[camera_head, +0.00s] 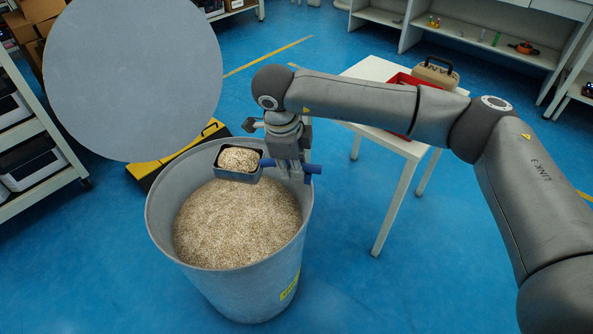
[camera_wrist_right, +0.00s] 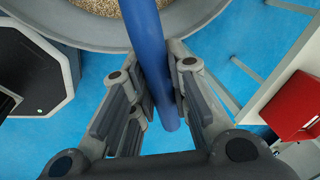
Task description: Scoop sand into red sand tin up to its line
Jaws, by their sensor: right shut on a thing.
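My right gripper (camera_head: 294,165) is shut on the blue handle of a dark rectangular scoop (camera_head: 237,174). The scoop carries a heap of sand (camera_head: 239,158) and is roughly level above the bin's opening. The blue handle (camera_wrist_right: 143,35) runs between the fingers in the right wrist view. The large grey bin (camera_head: 302,232) holds plenty of loose sand (camera_head: 235,225). A red tin or tray (camera_head: 398,79) is on the white table, partly hidden behind my arm. A red thing also shows in the right wrist view (camera_wrist_right: 298,105). The tin's line and contents cannot be made out. My left gripper is out of view.
The white table (camera_head: 372,68) stands right of the bin and bears a beige handled case (camera_head: 436,74). A large grey disc (camera_head: 130,75) is at the upper left. A black and yellow case (camera_head: 172,158) lies behind the bin. Shelves (camera_head: 37,150) line the left.

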